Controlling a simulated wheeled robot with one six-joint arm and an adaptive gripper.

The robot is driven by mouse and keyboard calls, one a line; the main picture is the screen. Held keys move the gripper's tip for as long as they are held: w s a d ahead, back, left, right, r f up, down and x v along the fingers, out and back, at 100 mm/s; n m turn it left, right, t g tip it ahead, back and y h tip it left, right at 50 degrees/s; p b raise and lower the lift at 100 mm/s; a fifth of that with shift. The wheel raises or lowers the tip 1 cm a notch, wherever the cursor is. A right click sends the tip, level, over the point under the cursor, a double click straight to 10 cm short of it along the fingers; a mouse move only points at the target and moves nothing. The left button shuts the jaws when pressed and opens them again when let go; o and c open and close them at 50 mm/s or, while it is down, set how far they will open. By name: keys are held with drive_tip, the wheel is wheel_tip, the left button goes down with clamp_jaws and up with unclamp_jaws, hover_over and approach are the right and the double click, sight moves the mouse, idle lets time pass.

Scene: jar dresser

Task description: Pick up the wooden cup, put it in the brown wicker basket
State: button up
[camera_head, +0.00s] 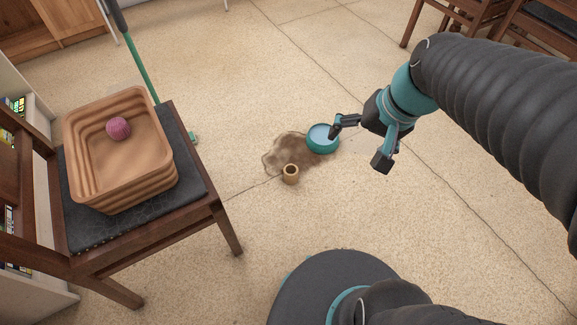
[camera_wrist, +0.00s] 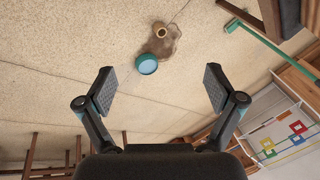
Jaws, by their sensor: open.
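The wooden cup (camera_head: 290,174) stands upright on the floor, at the near edge of a brown stain, in the head view. It also shows small in the wrist view (camera_wrist: 161,32). The brown wicker basket (camera_head: 122,190) sits on the dark cushion of a chair at the left, with a pink ball (camera_head: 118,128) inside. My gripper (camera_head: 362,147) is open and empty, to the right of the cup and apart from it. Its two fingers also show spread wide in the wrist view (camera_wrist: 160,90).
A teal bowl (camera_head: 323,147) with a pale blue inside is on the floor just beyond the cup. The wooden chair (camera_head: 180,231) holds the basket. A green-handled broom (camera_head: 143,71) leans behind the chair. More chairs (camera_head: 470,17) stand at the top right. Floor in front of the cup is clear.

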drive_tip(key=w+a+f+m+g+y+b, duration=0.15)
drive_tip(key=w+a+f+m+y, duration=0.3)
drive_tip(key=w+f, duration=0.6)
drive_tip(key=w+a+f+m+y+b, duration=0.35)
drive_tip(key=w+f+m, duration=0.35)
drive_tip(key=f, duration=0.6)
drive_tip(key=w+d+f+m+t+y+b, duration=0.1)
drive_tip(key=w+f+m, duration=0.15)
drive_tip(key=f, duration=0.45)
drive_tip(key=w+f+m+t+y, duration=0.1)
drive_tip(key=w+f+m+t, duration=0.15)
drive_tip(key=f, duration=0.35)
drive_tip(key=m+t+h+b, duration=0.2)
drive_tip(key=m+t, duration=0.1)
drive_tip(key=m, duration=0.3)
approach(297, 176)
drive_tip(key=s+r, duration=0.1)
drive_tip(key=r, duration=0.1)
drive_tip(key=shift+a+f, duration=0.1)
drive_tip(key=shift+f, duration=0.35)
drive_tip(key=x, duration=0.8)
drive_tip(key=shift+w+d+f+b+x, duration=0.1)
drive_tip(key=shift+b+x, duration=0.1)
drive_tip(key=shift+x, duration=0.65)
drive_tip(key=shift+w+d+f+b+x, duration=0.1)
drive_tip(key=shift+b+x, duration=0.1)
drive_tip(key=shift+x, duration=0.65)
drive_tip(key=shift+w+d+f+b+x, duration=0.1)
drive_tip(key=shift+b+x, duration=0.1)
drive_tip(key=shift+x, duration=0.7)
